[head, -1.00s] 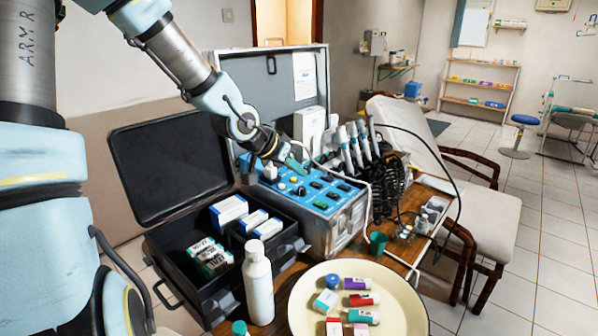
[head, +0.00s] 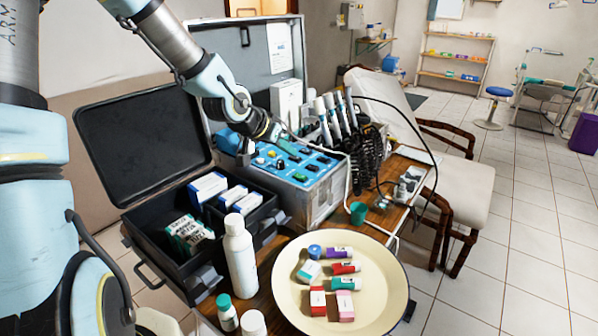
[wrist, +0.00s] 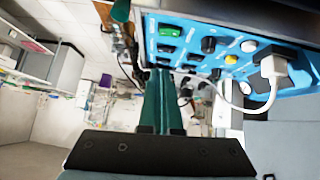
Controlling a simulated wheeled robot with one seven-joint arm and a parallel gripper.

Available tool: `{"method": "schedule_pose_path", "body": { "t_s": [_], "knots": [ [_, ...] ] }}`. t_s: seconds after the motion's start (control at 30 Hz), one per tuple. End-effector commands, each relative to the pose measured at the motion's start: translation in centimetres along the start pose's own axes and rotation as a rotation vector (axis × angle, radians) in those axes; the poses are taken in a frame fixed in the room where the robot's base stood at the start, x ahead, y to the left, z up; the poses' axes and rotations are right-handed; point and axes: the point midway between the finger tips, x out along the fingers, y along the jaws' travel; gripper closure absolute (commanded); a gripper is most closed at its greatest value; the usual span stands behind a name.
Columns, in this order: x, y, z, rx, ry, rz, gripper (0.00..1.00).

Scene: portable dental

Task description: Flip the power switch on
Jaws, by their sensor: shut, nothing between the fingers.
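The dental unit's blue control panel (head: 308,172) carries several dark switches, knobs and a yellow button. The same panel (wrist: 222,30) is upside down along the top of the wrist view, with dark rocker switches (wrist: 166,48) at its left side and a black knob (wrist: 208,44) near its middle. Which one is the power switch I cannot tell. My gripper (head: 292,148) is over the back part of the panel, with its green fingers shut and empty. In the wrist view the gripper's fingers (wrist: 160,85) point toward the switches; contact cannot be made out.
A white plug (wrist: 272,66) with a looping cable sits on the panel. Handpieces (head: 335,115) stand right of it. An open black case (head: 185,262) is in front left. A cream plate (head: 290,300) with small tubes and boxes and a white bottle (head: 240,255) stand in front.

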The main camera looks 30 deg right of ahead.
Motion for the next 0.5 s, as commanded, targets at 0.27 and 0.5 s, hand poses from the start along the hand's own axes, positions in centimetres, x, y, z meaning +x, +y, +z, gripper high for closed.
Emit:
{"method": "schedule_pose_path", "body": {
  "t_s": [0.27, 0.5],
  "knots": [
    [4.8, 0.2, -0.1, 0.000, -0.002, 0.004, 1.00],
    [7.5, 0.1, 1.9, 0.000, -0.004, 0.002, 1.00]
  ]
}}
